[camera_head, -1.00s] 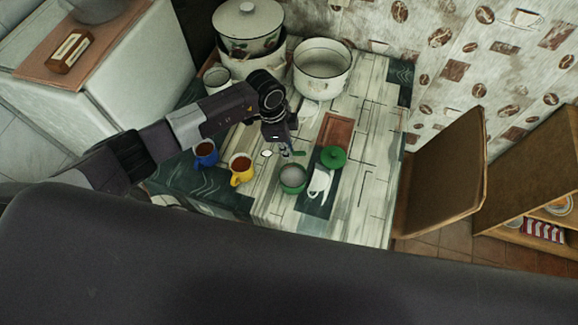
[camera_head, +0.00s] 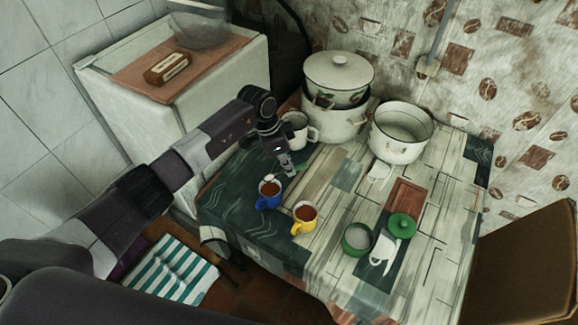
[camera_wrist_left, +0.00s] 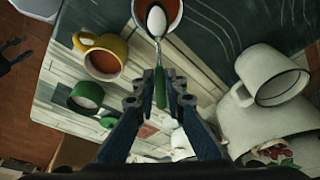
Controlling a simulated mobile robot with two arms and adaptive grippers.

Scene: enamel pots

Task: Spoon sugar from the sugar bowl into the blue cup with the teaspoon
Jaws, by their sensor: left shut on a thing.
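My left gripper (camera_head: 289,170) is shut on the teaspoon (camera_wrist_left: 157,22) by its green handle. The spoon's bowl is heaped with white sugar and shows over the blue cup (camera_head: 268,201) of brown drink in the head view. In the left wrist view the spoon's bowl lies across the opening of this cup (camera_wrist_left: 172,12), whose top is cut off by the frame. I cannot tell the height between spoon and drink. The green sugar bowl (camera_head: 357,245) stands open with white sugar inside, and its green lid (camera_head: 402,226) lies beside it. My right gripper is not in view.
A yellow cup (camera_head: 304,219) of brown drink stands right of the blue cup. A white mug (camera_head: 297,127), a lidded pot (camera_head: 338,78) and an open white pot (camera_head: 401,134) stand behind. A white object (camera_head: 385,252) lies right of the sugar bowl.

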